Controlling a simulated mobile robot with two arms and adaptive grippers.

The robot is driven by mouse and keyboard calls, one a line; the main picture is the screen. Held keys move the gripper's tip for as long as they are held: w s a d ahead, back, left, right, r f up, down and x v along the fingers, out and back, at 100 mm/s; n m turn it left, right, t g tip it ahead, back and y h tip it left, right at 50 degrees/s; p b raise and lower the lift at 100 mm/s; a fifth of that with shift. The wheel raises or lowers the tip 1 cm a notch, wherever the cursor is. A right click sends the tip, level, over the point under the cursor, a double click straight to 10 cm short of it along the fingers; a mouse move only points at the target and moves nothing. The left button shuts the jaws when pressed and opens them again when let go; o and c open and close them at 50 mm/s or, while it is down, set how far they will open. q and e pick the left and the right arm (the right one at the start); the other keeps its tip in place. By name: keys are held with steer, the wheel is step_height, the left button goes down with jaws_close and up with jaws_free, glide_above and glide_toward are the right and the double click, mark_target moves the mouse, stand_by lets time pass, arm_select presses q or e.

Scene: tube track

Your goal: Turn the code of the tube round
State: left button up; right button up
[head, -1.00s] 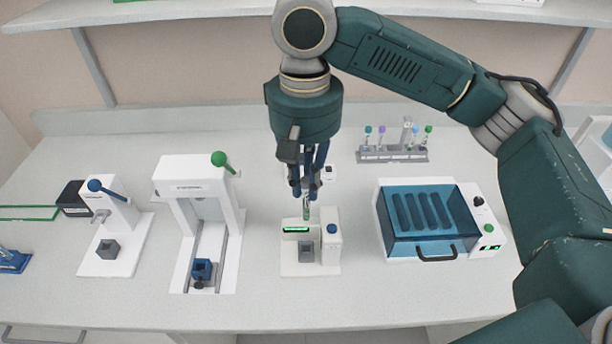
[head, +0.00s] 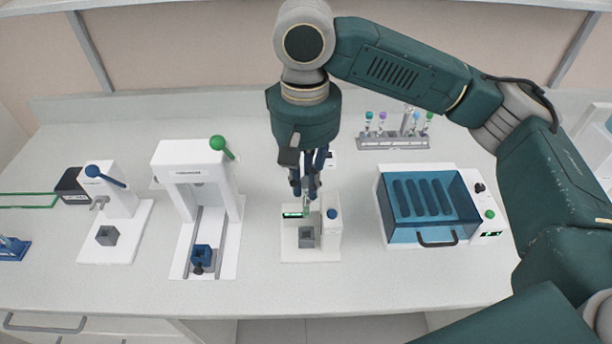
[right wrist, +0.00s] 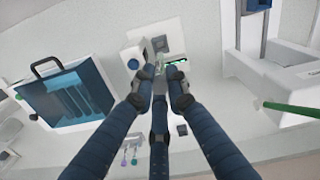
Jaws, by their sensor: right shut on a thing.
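My right gripper (head: 307,190) is shut on a small clear tube (head: 309,203) with a greenish look, held roughly upright. The tube is above the white reader station (head: 290,255), near its grey square holder (head: 307,238) and lit green display (head: 293,215). I cannot tell whether the tube touches the station. In the right wrist view, the fingers (right wrist: 159,78) close around the tube (right wrist: 160,62), with the station beyond. The code on the tube is too small to make out. My left gripper is out of view.
A blue-lidded box (head: 427,205) stands right of the station. A white press with a green-knobbed lever (head: 222,146) and one with a blue-knobbed lever (head: 105,176) stand left. A rack of capped tubes (head: 393,142) is at the back. The front counter strip is clear.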

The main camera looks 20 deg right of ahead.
mark_target(307, 217)
steer(key=shift+f+b, duration=0.85)
steer(key=shift+f, duration=3.9)
steer(key=shift+r+n+p, duration=0.15)
steer(key=shift+n+p, duration=2.4)
steer(key=shift+n, duration=0.55)
steer(key=n+p, duration=0.3)
steer(key=n, duration=0.2)
steer(key=shift+d, duration=0.1)
steer(key=shift+n+p, duration=0.3)
steer(key=shift+n, duration=0.3)
